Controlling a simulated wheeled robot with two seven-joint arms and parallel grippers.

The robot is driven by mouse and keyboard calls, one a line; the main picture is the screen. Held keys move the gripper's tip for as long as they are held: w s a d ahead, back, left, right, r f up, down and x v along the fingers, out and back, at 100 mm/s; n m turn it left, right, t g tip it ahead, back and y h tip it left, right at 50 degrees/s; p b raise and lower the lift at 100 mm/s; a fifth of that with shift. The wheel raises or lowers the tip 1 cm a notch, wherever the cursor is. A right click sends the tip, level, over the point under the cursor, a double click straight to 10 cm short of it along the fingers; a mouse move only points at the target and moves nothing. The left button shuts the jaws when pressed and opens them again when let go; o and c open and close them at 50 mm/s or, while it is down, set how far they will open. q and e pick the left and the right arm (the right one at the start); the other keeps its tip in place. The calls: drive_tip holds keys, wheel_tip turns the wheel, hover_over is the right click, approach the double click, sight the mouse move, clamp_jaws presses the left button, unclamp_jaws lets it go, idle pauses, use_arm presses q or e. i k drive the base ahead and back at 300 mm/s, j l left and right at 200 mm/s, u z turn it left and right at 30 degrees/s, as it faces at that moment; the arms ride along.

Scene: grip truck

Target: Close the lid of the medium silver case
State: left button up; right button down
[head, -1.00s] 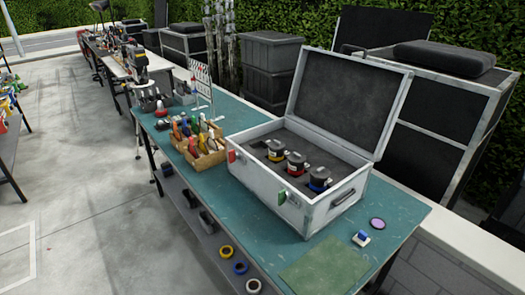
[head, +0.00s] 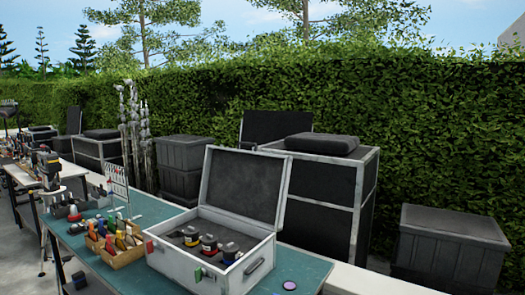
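The silver case (head: 177,267) stands on the teal-topped table (head: 150,207) with its lid (head: 243,186) raised upright at the back. Its dark foam inside holds several small round items with black tops and coloured bands (head: 208,243). A red latch piece and a green latch piece show on its front wall. The case's lower front edge is near the bottom of the head view. Neither of my grippers is in view.
A wooden box of tools (head: 118,258) stands left of the case. A purple disc (head: 289,285) lies to its right. Behind the table stand black bins (head: 181,165), a large black-and-silver case (head: 340,180), another dark bin (head: 450,245) and a hedge.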

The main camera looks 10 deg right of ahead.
sight(251, 188)
drive_tip(key=i+j+z, duration=0.25)
drive_tip(key=z, duration=0.25)
drive_tip(key=i+j+z, duration=0.2)
drive_tip(key=j+z, duration=0.15)
drive_tip(key=z, duration=0.15)
